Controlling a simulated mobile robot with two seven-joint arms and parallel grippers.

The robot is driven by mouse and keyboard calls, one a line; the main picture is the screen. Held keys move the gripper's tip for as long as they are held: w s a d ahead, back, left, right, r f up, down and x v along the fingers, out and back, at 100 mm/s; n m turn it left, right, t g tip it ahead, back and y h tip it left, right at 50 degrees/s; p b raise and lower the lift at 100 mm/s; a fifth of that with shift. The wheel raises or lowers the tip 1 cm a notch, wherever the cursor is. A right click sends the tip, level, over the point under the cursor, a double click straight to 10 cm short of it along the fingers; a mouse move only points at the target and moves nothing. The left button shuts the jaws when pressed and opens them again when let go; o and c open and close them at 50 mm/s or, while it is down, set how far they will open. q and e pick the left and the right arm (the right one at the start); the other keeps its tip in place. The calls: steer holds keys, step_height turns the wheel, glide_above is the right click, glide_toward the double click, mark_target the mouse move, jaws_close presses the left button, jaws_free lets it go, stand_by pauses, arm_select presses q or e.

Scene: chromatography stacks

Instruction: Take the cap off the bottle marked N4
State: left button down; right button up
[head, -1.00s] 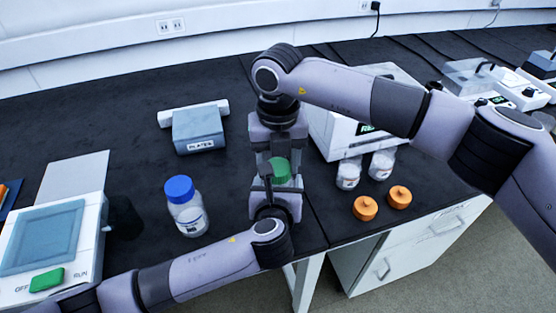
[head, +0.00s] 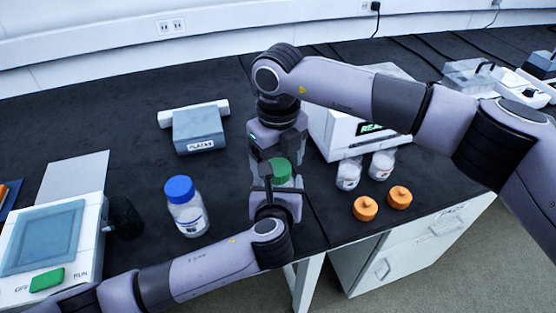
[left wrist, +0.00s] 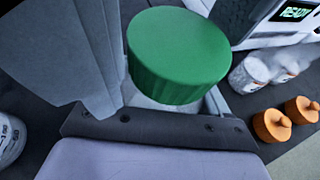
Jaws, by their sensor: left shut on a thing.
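A bottle with a green cap (head: 282,171) stands in the middle of the bench front; its label is hidden, so I cannot read a mark. In the left wrist view the green cap (left wrist: 180,55) is on the bottle, and a little of the pale body shows below it. My left gripper (head: 276,190) is shut on this bottle below the cap, largely hiding it. My right gripper (head: 279,158) points down from above at the cap, its fingers apart; the cap shows between them, and I see no clear contact.
A blue-capped bottle (head: 187,207) stands to the left. Two clear bottles (head: 349,173) without caps and two orange caps (head: 366,208) are at the right, by a white device (head: 335,130). A box labelled PLATES (head: 198,130) lies behind. The bench's front edge is close.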

steer(key=shift+r, duration=0.1)
step_height(320, 180, up, 4)
steer(key=shift+r, duration=0.15)
steer(key=shift+c, duration=0.4)
steer(key=r+m, duration=0.1)
steer(key=m, duration=0.2)
steer(key=shift+r, duration=0.15)
steer(key=m, duration=0.1)
steer(key=r+m, duration=0.1)
steer(key=m, duration=0.2)
steer(key=shift+r+m, duration=0.25)
steer(key=shift+m, duration=0.15)
steer(key=shift+f, duration=3.95)
